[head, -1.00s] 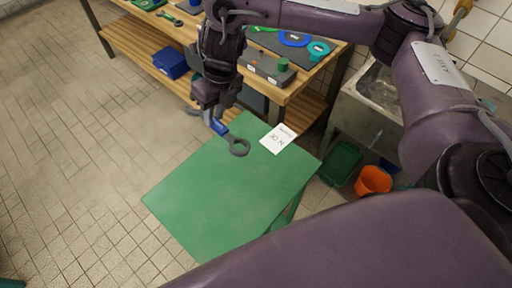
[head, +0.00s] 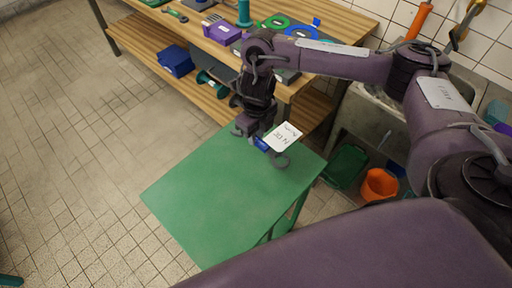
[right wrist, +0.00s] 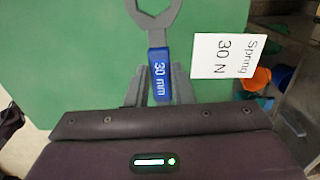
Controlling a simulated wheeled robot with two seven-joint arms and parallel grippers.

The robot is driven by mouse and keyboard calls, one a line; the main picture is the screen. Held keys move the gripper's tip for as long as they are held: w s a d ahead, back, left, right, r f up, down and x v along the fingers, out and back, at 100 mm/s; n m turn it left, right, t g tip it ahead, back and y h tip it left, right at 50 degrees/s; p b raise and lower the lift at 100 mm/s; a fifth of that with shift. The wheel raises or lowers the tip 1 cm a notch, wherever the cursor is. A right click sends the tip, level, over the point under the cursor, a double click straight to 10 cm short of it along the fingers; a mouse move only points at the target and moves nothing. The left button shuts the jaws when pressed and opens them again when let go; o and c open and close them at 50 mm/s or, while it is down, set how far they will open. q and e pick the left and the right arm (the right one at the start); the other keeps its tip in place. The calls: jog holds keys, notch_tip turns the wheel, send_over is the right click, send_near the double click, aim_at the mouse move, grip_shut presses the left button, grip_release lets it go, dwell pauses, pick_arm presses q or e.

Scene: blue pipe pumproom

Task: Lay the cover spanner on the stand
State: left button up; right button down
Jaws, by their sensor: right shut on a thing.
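The cover spanner has a grey ring end (head: 279,161) and a blue handle (head: 262,144). In the right wrist view the blue handle (right wrist: 159,72) reads "30 mm". My right gripper (head: 256,138) is shut on the handle's end, and its fingers (right wrist: 160,88) also show in the right wrist view. The ring end points away from the gripper. The stand has a flat green top (head: 225,190); the spanner is over its far part. I cannot tell whether the spanner touches the top. My left gripper is not in view.
A white card (head: 286,136) reading "Spring 30 N" is beside the spanner on the stand. A wooden workbench (head: 205,40) with tools stands behind. A green bin (head: 345,166) and an orange bucket (head: 379,185) are right of the stand. The stand's near part is clear.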

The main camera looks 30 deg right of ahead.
aim_at(257, 139)
notch_tip(257, 139, down, 2)
notch_tip(257, 139, down, 4)
jog(key=shift+r+b, duration=0.1)
jog(key=shift+b, duration=0.8)
jog(key=c, duration=1.3)
grip_release()
jog(key=shift+o, duration=0.2)
notch_tip(257, 139, up, 11)
jog(key=p, duration=0.3)
jog(key=shift+d+r, duration=0.1)
jog(key=shift+r, duration=0.4)
jog(key=shift+s, duration=0.1)
